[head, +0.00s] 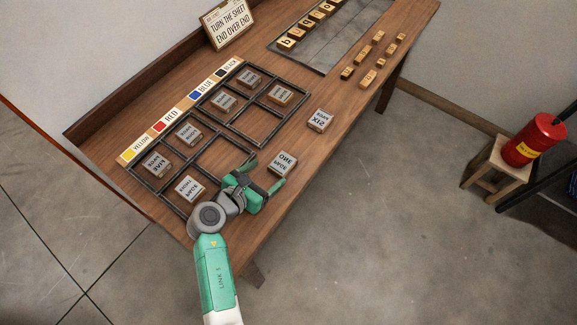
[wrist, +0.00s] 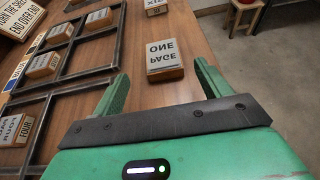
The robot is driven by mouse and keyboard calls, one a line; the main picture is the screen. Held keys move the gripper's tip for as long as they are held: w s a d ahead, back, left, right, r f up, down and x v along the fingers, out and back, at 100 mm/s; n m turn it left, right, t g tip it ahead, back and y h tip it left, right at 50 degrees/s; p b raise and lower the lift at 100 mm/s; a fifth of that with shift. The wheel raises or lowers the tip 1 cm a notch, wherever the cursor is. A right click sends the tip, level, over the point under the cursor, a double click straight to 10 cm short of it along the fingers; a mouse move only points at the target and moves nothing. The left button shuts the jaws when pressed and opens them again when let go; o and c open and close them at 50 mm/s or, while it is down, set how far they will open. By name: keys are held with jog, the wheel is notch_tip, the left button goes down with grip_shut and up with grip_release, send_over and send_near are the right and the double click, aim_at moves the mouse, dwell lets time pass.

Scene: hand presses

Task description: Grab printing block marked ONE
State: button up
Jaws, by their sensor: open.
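The printing block marked ONE (head: 283,163) is a small wooden block with a pale top, lying on the table outside the frames, near the front edge. In the wrist view the block (wrist: 164,58) reads ONE and PAGE and stands ahead, between the lines of my two fingers. My gripper (head: 263,173) is open and empty, to the left of the block and apart from it. In the wrist view my green fingers (wrist: 160,85) reach forward on both sides, with the block just beyond their tips.
Black divided frames (head: 235,140) on the wooden table hold several other blocks. A block marked SIX (head: 320,119) lies loose farther right. A colour strip (head: 180,110) runs behind the frames. A sign (head: 228,24) and a grey tray (head: 325,55) are farther back.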

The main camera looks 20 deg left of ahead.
aim_at(279, 166)
jog(key=shift+x, duration=0.85)
jog(key=b+x, duration=0.1)
jog(key=x, duration=0.1)
jog(key=b+x, duration=0.2)
jog(key=x, duration=0.1)
jog(key=shift+s+d+f, duration=0.15)
jog(key=shift+f, duration=0.1)
jog(key=shift+c, duration=0.5)
jog(key=c, duration=1)
